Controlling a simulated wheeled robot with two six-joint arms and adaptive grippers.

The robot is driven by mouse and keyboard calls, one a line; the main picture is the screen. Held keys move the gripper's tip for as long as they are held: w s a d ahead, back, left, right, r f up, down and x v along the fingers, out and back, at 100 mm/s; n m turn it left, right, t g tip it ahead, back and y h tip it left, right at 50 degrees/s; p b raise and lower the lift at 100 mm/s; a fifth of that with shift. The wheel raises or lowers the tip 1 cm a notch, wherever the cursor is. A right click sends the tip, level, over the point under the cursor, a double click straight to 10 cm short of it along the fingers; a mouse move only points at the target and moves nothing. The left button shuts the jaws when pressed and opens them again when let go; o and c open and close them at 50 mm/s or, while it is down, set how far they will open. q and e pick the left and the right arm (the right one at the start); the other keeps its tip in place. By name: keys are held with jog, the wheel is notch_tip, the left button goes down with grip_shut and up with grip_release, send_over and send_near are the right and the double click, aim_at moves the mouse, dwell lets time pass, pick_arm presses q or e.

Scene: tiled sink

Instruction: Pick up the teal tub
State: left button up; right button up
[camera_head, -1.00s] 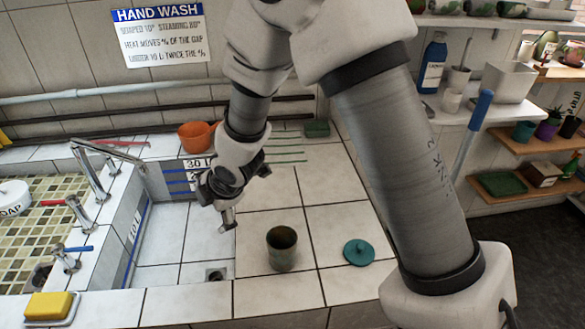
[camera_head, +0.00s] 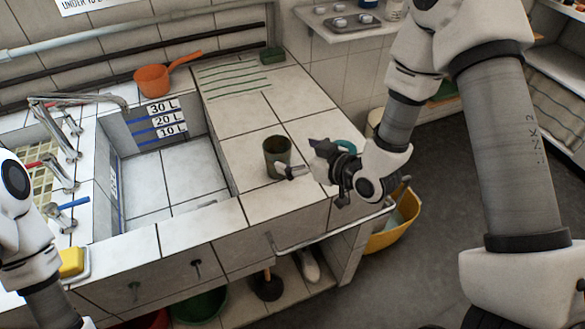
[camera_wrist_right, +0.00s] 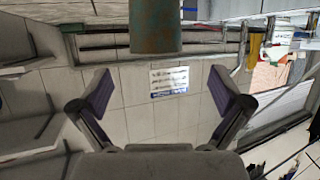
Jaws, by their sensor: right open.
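The teal tub (camera_head: 277,158) is a dark, mottled teal-brown cup standing upright on the white tiled counter right of the basin. My right gripper (camera_head: 300,160) is open and low over the counter, close to the tub's right side. In the right wrist view, the tub (camera_wrist_right: 155,28) shows at the top centre, beyond the two spread purple pads of my right gripper (camera_wrist_right: 161,92), with nothing between them. I cannot tell whether a fingertip touches it. My left arm enters at the left edge; its gripper is out of view.
A teal lid (camera_head: 346,146) lies behind my right gripper, mostly hidden. The tiled basin (camera_head: 175,175) is left of the tub. An orange dipper (camera_head: 152,79) and green sponge (camera_head: 272,56) lie farther back. A yellow soap bar (camera_head: 71,262) is front left; a yellow bucket (camera_head: 395,230) stands below.

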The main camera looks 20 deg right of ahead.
aim_at(269, 145)
jog(key=p+x, duration=0.1)
jog(key=x, duration=0.2)
jog(key=p+x, duration=0.1)
jog(key=x, duration=0.3)
jog(key=shift+w+d+f, duration=0.15)
jog(key=shift+d+f, duration=0.05)
jog(key=shift+f, duration=0.05)
jog(key=shift+w+f, duration=0.25)
jog(key=shift+w, duration=0.2)
jog(key=shift+s, duration=0.1)
jog(key=c, duration=1.7)
jog(key=shift+r, duration=0.1)
